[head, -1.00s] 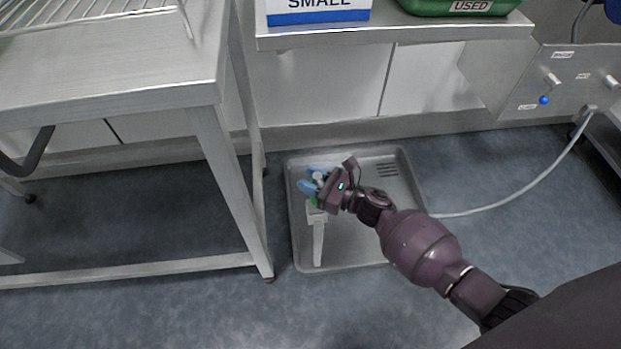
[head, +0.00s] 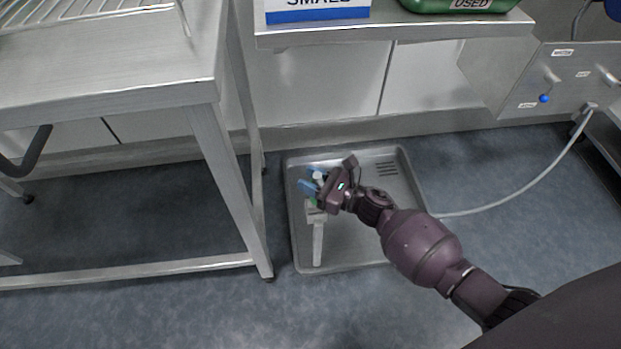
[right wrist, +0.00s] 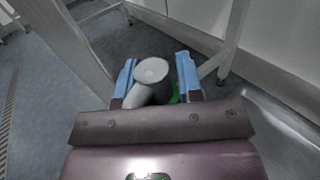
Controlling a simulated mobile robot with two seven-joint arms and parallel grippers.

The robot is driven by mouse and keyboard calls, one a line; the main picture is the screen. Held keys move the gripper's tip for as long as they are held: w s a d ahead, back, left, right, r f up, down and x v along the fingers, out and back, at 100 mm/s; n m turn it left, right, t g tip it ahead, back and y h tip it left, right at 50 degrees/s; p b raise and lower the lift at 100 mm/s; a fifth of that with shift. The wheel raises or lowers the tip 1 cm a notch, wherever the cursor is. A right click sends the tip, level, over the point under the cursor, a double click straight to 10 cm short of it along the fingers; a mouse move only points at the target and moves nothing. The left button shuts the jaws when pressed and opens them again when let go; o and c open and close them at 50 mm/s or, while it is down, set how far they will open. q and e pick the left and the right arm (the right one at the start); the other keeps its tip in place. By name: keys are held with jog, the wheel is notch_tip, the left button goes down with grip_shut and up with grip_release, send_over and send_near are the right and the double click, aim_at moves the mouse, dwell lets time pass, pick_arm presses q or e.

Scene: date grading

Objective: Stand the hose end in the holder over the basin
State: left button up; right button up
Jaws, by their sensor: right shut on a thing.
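My right gripper (head: 313,183) is over the left part of the grey basin (head: 354,250) on the floor. It is shut on the hose end (head: 319,177), a pale grey piece with a round top between the blue fingertips. The hose end also shows in the right wrist view (right wrist: 152,72), with a bit of green beside it. The pale holder (head: 317,217) stands upright in the basin just below the gripper, with green near its top. The gripper hides where hose end and holder meet, so I cannot tell if they touch. My left gripper is not in view.
A grey hose (head: 510,203) curves from the wall panel (head: 560,80) down to the floor by the basin's right side. A steel table (head: 110,80) stands at left, its leg close to the basin. A shelf (head: 400,30) with a green bin (head: 460,5) is behind.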

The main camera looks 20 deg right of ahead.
dwell(0.3)
